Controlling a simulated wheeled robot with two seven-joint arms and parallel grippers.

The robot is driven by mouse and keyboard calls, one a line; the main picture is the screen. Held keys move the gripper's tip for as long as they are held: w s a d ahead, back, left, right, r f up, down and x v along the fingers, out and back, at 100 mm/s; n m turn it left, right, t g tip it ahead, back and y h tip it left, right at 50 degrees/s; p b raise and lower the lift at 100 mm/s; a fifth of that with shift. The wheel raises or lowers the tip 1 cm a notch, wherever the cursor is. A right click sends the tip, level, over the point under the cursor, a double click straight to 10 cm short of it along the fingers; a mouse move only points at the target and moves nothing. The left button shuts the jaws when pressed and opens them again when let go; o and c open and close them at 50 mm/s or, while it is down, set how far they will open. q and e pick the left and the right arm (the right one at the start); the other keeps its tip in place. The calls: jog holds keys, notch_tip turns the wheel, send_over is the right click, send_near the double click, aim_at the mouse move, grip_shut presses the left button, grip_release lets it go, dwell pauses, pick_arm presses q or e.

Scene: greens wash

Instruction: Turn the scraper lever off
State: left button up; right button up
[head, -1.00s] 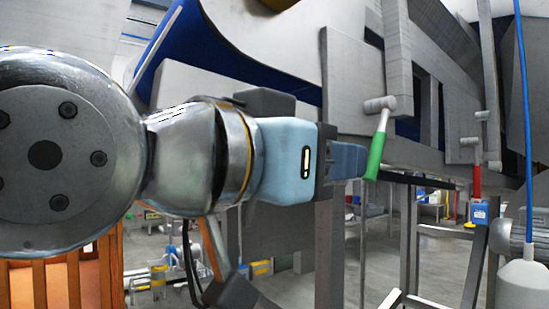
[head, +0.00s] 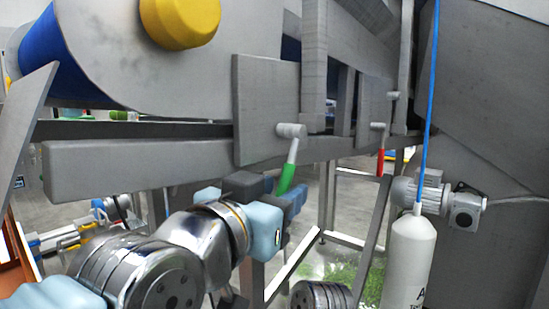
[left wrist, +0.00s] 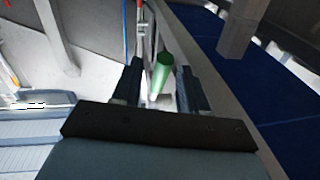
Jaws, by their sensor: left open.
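A lever with a grey arm and green handle (head: 287,178) hangs, tilted slightly, from a pivot on the grey machine panel. It also shows in the left wrist view (left wrist: 161,72). My left gripper (head: 285,192) is at the handle's lower end. In the left wrist view its open fingers (left wrist: 158,86) stand on either side of the green handle, and I cannot tell if they touch it. A second lever with a red handle (head: 380,162) hangs farther right. No label shows which one is the scraper lever. My right gripper is not in view.
A blue hose (head: 429,100) runs down to a white bottle (head: 408,265) at the right. A grey motor (head: 430,193) sits beside it. A long grey beam (head: 130,168) and a yellow knob (head: 180,22) are left of the levers. Frame legs stand below.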

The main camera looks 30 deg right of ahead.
aim_at(280, 193)
pick_arm(q)
jog(key=shift+p+x, duration=0.65)
jog(key=shift+x, duration=1.15)
grip_shut()
